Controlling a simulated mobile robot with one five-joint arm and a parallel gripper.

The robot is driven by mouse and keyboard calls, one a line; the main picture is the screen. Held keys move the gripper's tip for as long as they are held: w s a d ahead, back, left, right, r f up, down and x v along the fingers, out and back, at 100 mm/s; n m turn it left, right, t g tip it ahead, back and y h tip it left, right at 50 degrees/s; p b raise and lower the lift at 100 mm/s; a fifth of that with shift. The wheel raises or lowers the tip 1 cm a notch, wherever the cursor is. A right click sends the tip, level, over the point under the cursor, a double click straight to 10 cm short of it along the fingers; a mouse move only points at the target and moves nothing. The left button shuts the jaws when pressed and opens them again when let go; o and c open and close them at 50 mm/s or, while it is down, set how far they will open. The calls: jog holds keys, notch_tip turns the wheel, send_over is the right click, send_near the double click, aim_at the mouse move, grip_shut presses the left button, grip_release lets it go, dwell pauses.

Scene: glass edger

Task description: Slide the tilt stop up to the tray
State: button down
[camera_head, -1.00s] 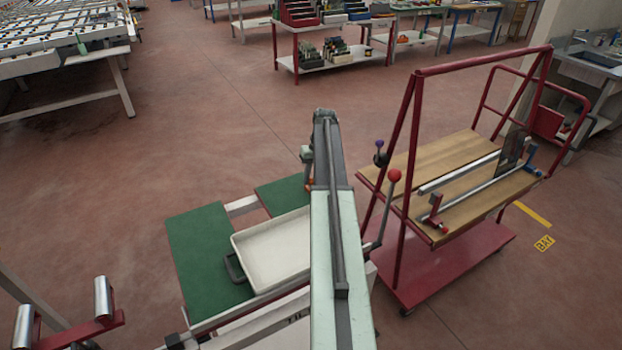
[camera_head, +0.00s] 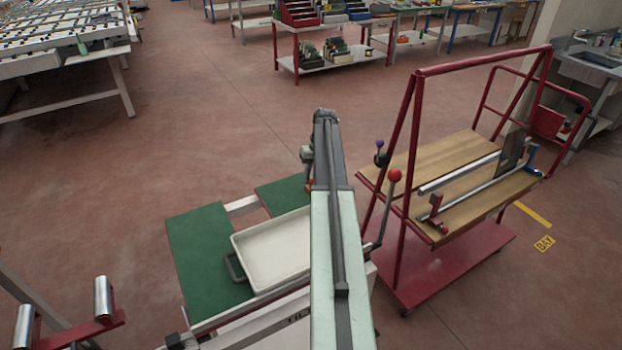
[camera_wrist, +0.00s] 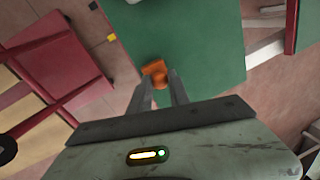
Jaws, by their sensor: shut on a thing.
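The white tray (camera_head: 268,250) lies on the green-topped table (camera_head: 200,245), its right side hidden behind my arm. A dark handle (camera_head: 234,267) shows at its left side. In the wrist view my gripper (camera_wrist: 159,88) is shut on a small orange block, which I take to be the tilt stop (camera_wrist: 154,68), over the green surface (camera_wrist: 205,40). A pale corner at the top edge of that view (camera_wrist: 133,2) may be the tray; I cannot tell. In the head view my arm hides most of the gripper, and whether the stop touches the tray is unclear.
A red trolley (camera_head: 450,265) with wooden boards (camera_head: 440,165) and clamp bars stands close on the right. A red-knobbed lever (camera_head: 394,176) rises beside my arm. A roller stand (camera_head: 103,300) is at front left. Open floor (camera_head: 200,100) lies behind the table.

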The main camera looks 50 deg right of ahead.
jog(key=s+a, duration=0.1)
jog(key=s, duration=0.4)
jog(key=s+a, duration=0.1)
jog(key=s, duration=0.2)
jog(key=shift+a, duration=0.3)
jog(key=shift+w, duration=0.1)
jog(key=c, duration=1.2)
grip_release()
notch_tip(320, 180, up, 8)
jog(key=d+p, duration=0.1)
jog(key=p, duration=0.6)
jog(key=shift+s+d+f+p, duration=0.15)
jog(key=shift+s+d+p, duration=0.05)
jog(key=shift+s+p, duration=0.2)
